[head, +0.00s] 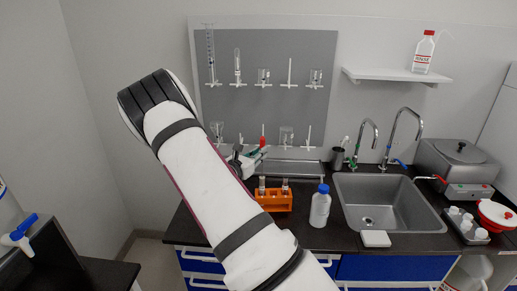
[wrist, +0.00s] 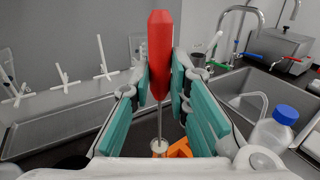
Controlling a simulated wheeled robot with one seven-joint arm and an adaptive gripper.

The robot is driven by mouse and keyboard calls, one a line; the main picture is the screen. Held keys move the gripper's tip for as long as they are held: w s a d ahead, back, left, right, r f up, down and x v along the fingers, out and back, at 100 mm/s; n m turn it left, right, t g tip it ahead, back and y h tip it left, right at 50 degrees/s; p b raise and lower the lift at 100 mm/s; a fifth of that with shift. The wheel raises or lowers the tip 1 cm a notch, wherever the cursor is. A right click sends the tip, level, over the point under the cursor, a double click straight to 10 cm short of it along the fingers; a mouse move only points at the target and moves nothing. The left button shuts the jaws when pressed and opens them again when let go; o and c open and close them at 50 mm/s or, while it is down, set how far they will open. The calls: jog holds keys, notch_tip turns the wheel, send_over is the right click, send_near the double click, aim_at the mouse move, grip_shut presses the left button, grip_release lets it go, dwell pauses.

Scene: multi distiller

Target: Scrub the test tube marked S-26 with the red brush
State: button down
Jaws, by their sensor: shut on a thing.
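My gripper (head: 250,158) is shut on the red brush (head: 263,139), above and behind the orange rack (head: 272,203). In the wrist view the brush's red handle (wrist: 160,52) stands upright between the teal finger pads of my gripper (wrist: 166,80). Its thin metal shaft runs down to a pale round end (wrist: 159,147) near the orange rack (wrist: 180,149); I cannot tell whether this is the bristles or a tube mouth. Two test tubes, one left (head: 262,186) and one right (head: 285,187), stand in the rack. No S-26 mark is readable.
A blue-capped bottle (head: 320,207) stands right of the rack, beside the sink (head: 390,205) with its taps. A pegboard (head: 268,90) with glassware hangs behind. A metal tray (wrist: 70,120) lies along the wall. A white block (head: 376,239) lies at the counter's front.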

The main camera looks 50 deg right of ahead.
jog(key=shift+f+b, duration=0.35)
jog(key=shift+f, duration=2.5)
jog(key=shift+r+p, duration=0.85)
jog(key=shift+r, duration=1.45)
notch_tip(320, 180, down, 5)
jog(key=shift+r+p, duration=0.2)
jog(key=shift+p, duration=0.45)
jog(key=shift+s+a+p, duration=0.1)
jog(key=shift+s+p, duration=0.2)
jog(key=shift+r, duration=0.15)
